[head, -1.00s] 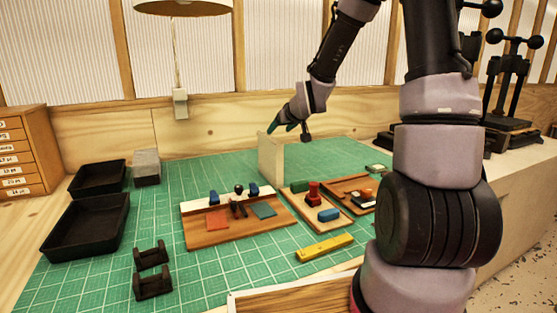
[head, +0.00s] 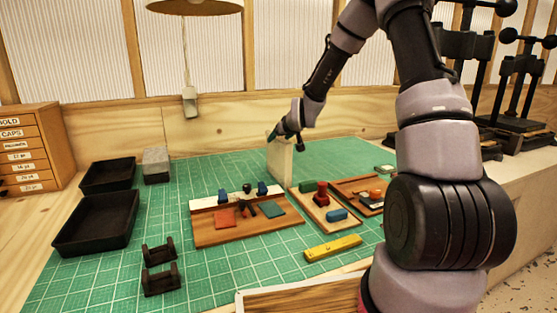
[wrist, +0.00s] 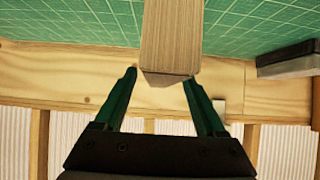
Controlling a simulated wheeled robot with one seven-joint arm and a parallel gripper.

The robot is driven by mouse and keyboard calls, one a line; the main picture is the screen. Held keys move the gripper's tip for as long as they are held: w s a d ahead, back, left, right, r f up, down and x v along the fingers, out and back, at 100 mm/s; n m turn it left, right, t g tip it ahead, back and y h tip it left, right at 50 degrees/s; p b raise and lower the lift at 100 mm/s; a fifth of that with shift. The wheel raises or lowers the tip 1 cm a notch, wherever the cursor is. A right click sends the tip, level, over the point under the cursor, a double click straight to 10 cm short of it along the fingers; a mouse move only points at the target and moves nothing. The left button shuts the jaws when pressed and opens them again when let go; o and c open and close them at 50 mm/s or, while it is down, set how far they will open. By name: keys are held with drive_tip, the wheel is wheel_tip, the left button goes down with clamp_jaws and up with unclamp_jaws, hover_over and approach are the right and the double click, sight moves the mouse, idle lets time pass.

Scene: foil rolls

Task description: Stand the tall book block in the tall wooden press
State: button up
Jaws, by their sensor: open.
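The tall book block (head: 281,162) appears to be the pale upright slab on the green mat, towards the back wall. My gripper (head: 283,137) is at its upper part in the head view, and the arm hides a little of its top. In the wrist view, the block's finely lined face (wrist: 171,35) comes in from the top edge. Its near end lies around the level of the open fingertips (wrist: 159,76), between them in the picture. No grip on it shows. I cannot clearly pick out the tall wooden press; a wood-topped, pale-edged piece (head: 300,298) is cut off at the bottom.
A wooden board with small tools (head: 245,232), small trays (head: 325,215) and a yellow bar (head: 333,248) lie in front of the block. Black trays (head: 95,225) and small black cradles (head: 160,280) are left. Dark presses (head: 520,90) stand right. Bare mat lies around the block.

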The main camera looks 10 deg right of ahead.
clamp_jaws()
idle(1.4)
